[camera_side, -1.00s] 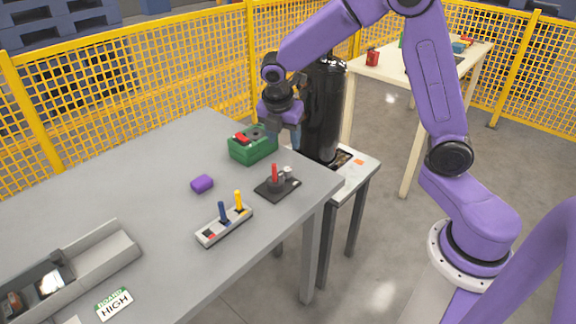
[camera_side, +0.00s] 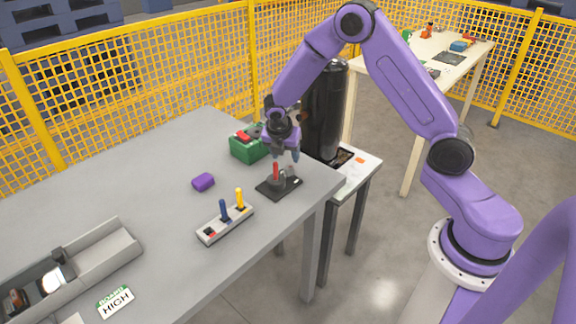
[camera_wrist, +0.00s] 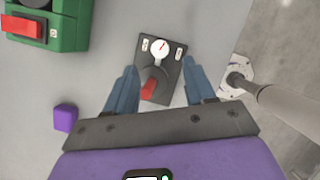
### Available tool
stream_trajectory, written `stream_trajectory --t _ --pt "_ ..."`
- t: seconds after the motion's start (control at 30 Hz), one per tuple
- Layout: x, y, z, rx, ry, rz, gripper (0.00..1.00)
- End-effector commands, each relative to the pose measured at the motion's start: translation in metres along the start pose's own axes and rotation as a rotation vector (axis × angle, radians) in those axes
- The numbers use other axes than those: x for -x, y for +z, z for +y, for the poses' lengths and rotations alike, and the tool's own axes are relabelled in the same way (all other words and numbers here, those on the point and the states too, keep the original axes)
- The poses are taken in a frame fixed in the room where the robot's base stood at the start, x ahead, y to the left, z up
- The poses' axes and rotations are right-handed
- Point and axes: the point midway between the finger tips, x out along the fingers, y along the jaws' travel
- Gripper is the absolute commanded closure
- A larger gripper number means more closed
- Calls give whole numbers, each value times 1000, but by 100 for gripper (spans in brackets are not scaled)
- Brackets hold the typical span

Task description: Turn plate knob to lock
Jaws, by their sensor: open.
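A black plate (camera_side: 279,188) lies on the grey table and also shows in the wrist view (camera_wrist: 172,90). It bears a red-handled lever (camera_side: 276,171), seen from above in the wrist view (camera_wrist: 149,88). Beside the lever is a small round knob (camera_wrist: 159,48) with a white face and a red pointer line; it is partly visible in the side view (camera_side: 290,171). Small labels flank the knob. My gripper (camera_side: 287,156) is open and empty, pointing down just above the plate. In the wrist view its blue fingers (camera_wrist: 160,72) are spread on either side of the plate, apart from the knob.
A green box (camera_side: 247,150) with a red top part stands behind the plate. A purple block (camera_side: 203,182), a two-lever panel (camera_side: 225,223), a grey tray (camera_side: 112,255) and a HIGH sign (camera_side: 115,302) are on the table. A black cylinder (camera_side: 323,105) stands behind my gripper.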

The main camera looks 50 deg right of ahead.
Motion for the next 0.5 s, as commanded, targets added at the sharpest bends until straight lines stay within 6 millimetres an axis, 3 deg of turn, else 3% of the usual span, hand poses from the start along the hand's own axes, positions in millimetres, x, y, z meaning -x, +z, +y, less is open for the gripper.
stream_trajectory --t 0.23,0.5 --pt "-42 0 -1 0 -4 2 46" --pt "-66 0 0 0 0 1 46"
